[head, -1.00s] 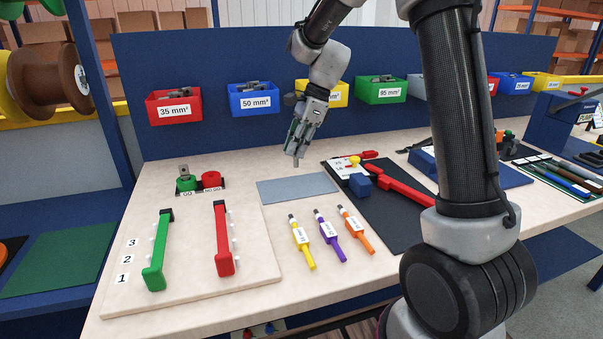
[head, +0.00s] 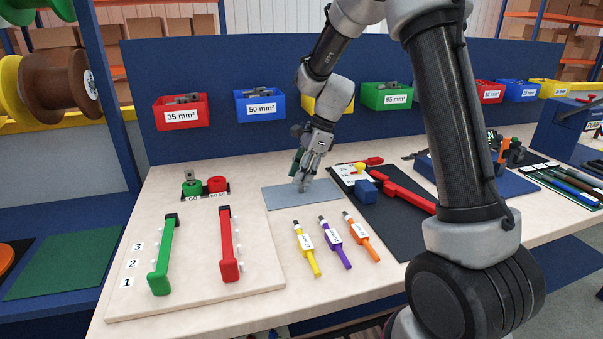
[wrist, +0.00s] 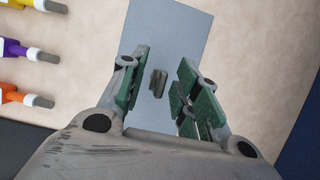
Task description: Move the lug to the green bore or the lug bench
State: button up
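My gripper (head: 303,184) is low over the grey plate (head: 280,198), which may be the lug bench. In the wrist view, my gripper (wrist: 162,88) has its green-padded fingers apart, with a small grey lug (wrist: 158,82) between them over the grey plate (wrist: 185,25). Gaps show on both sides of the lug. I cannot tell whether it touches the plate. The green bore (head: 191,188), labelled GO, stands on the left of the table with a grey lug-like piece (head: 189,175) upright in it. The red NO GO bore (head: 217,184) is beside it.
A board with a green handle (head: 163,256) and a red handle (head: 229,245) lies front left. Yellow (head: 307,248), purple (head: 335,242) and orange (head: 361,237) tools lie in front of the plate. A black mat with a blue block (head: 366,191) is to the right. Labelled bins line the back.

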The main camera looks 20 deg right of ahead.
jog(key=v, duration=1.2)
jog(key=s+d+r+n+t+h, duration=0.1)
jog(key=s+d+r+n, duration=0.15)
jog(key=s, duration=0.25)
jog(key=s+d+r+n, duration=0.1)
jog(key=s+r+n, duration=0.15)
jog(key=s, duration=0.35)
jog(key=s+d+r+n+t+h, duration=0.1)
jog(key=s+d+r+n, duration=0.1)
jog(key=s+n, duration=0.25)
jog(key=s+d+f+n+t+h, duration=0.1)
jog(key=s+d+n, duration=0.1)
jog(key=s+n, duration=0.2)
jog(key=s+d+f+n+t+h, duration=0.1)
jog(key=s+d+n, duration=0.2)
jog(key=s, duration=0.7)
jog(key=shift+s+f+n, duration=0.15)
jog(key=shift+f+n, duration=0.25)
jog(key=shift+n, duration=0.35)
